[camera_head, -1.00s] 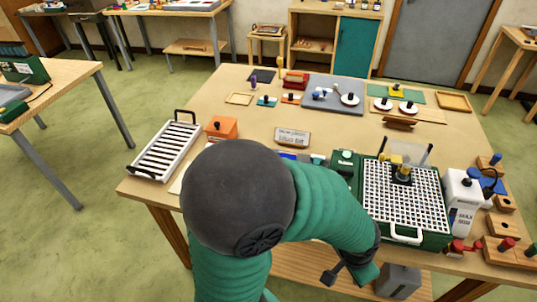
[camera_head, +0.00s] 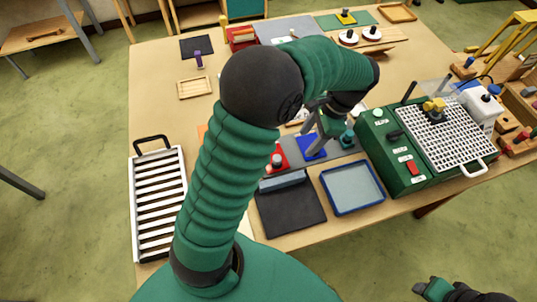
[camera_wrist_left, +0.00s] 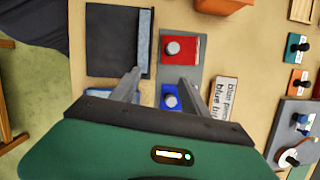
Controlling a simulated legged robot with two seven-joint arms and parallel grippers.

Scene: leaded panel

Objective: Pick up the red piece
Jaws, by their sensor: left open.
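The red piece (camera_wrist_left: 180,48) is a flat red square with a pale round knob, on a grey strip (camera_wrist_left: 193,15) in the left wrist view. It also shows in the head view (camera_head: 277,160), partly hidden by my left arm. My left gripper (camera_wrist_left: 160,80) is open and empty, its fingers apart on the near side of the red piece. In the head view my left gripper (camera_head: 312,137) is above the strip, near a blue piece (camera_head: 311,147). The blue piece (camera_wrist_left: 170,98) has a similar knob. Part of my right arm (camera_head: 440,291) shows at the bottom right; its jaws are unclear.
A black mat (camera_head: 290,212) with a grey-blue bar and a blue-rimmed tray (camera_head: 352,187) lie in front. A green box with a white grid (camera_head: 405,170) stands at right. A white slatted rack (camera_head: 158,200) is at left. A labelled block (camera_wrist_left: 224,96) lies beside the strip.

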